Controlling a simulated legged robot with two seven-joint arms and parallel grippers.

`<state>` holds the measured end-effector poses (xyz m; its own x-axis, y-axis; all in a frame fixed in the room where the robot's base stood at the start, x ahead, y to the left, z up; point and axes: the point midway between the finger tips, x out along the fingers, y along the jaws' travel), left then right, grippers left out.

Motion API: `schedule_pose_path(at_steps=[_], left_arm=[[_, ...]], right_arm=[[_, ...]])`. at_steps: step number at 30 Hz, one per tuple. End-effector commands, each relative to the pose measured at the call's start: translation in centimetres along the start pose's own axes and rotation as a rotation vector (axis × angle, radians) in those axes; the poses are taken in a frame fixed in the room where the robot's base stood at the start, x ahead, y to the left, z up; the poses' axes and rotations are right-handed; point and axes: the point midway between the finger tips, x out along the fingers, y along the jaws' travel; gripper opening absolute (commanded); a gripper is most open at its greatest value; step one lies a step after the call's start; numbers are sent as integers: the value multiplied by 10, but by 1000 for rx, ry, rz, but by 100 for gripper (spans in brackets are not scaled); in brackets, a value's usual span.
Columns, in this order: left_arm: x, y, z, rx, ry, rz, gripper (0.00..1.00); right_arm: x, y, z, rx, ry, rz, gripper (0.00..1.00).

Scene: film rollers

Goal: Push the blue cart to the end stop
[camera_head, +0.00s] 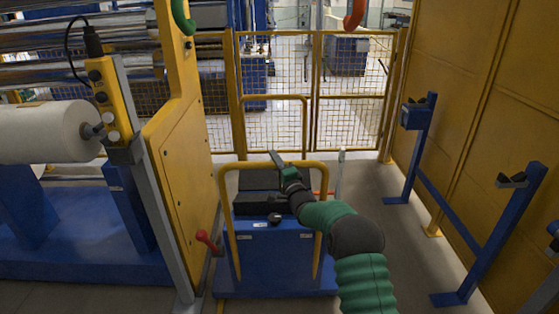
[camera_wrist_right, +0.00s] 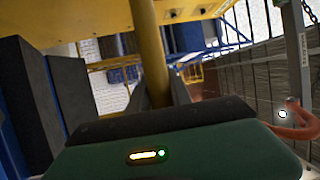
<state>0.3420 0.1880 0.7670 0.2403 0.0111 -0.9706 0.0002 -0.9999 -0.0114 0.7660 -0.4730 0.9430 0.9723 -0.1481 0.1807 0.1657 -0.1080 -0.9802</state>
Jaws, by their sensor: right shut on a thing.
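The blue cart (camera_head: 265,262) stands on the floor in the middle of the head view, with dark blocks on top and a yellow tube handle (camera_head: 231,165) on its near side. My right gripper (camera_head: 277,160) is at the top bar of this handle and shut on it. In the right wrist view the yellow bar (camera_wrist_right: 147,50) runs between the dark fingers (camera_wrist_right: 160,92). My green arm covers the cart's right part. My left gripper is not in view. I cannot tell which part is the end stop.
A yellow machine panel (camera_head: 182,150) with a red-knobbed lever (camera_head: 206,240) stands close to the cart's left. A white roll (camera_head: 45,132) lies further left. A yellow mesh fence (camera_head: 345,90) closes the back. Blue stands (camera_head: 412,150) line the right, with bare floor (camera_head: 400,245) between.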

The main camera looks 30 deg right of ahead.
Motion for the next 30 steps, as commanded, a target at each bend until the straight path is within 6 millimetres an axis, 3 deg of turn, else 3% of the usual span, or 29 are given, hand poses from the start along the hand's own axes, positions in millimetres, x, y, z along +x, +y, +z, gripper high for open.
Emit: schedule_pose_path(at_steps=[1,2,7,16,20,30], left_arm=[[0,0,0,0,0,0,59],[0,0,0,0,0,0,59],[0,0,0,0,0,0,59],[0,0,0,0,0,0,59],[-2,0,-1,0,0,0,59],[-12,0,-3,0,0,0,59]], right_arm=[[-1,6,-1,1,1,11,0],[-1,6,-1,1,1,11,27],[-1,4,-1,1,0,7,47],[-2,-1,1,-2,-1,1,47],[-15,-2,1,-1,-1,2,47],[-109,-1,-4,3,2,4,47]])
